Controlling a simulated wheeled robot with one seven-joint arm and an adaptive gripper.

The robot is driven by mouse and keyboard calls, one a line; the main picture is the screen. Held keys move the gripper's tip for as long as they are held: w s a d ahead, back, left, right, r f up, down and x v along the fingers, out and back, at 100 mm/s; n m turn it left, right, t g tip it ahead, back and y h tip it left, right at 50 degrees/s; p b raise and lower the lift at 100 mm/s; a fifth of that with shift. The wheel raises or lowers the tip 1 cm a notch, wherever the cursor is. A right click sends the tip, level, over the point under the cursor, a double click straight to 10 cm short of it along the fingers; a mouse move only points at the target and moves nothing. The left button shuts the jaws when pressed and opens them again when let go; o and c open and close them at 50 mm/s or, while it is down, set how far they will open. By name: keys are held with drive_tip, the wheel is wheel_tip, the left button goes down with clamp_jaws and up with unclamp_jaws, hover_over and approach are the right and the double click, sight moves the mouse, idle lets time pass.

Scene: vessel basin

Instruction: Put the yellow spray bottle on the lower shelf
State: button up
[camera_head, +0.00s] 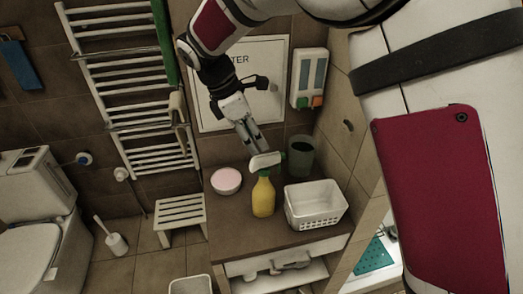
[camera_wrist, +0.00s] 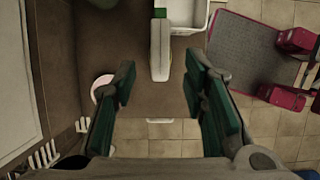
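The yellow spray bottle (camera_head: 263,197) stands upright on the brown countertop (camera_head: 228,232), between a pink-white bowl and a white basket. Its white spray head with a green tip shows from above in the wrist view (camera_wrist: 160,48). My gripper (camera_head: 262,146) is above and just behind the bottle's head in the head view. In the wrist view my gripper (camera_wrist: 159,82) has its green-padded fingers wide apart and nothing between them; the spray head lies beyond the fingertips, about centred. The lower shelf (camera_head: 300,277) is the white open space under the countertop.
The bowl (camera_head: 226,182) is left of the bottle, the white basket (camera_head: 315,204) right, a dark green cup (camera_head: 300,157) behind. A grey metallic object (camera_head: 290,262) is at the lower shelf's opening. A white stool (camera_head: 180,213) stands left; a white bin (camera_head: 190,285) is on the floor.

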drive_tip(key=v, duration=0.4)
drive_tip(key=shift+r, duration=0.1)
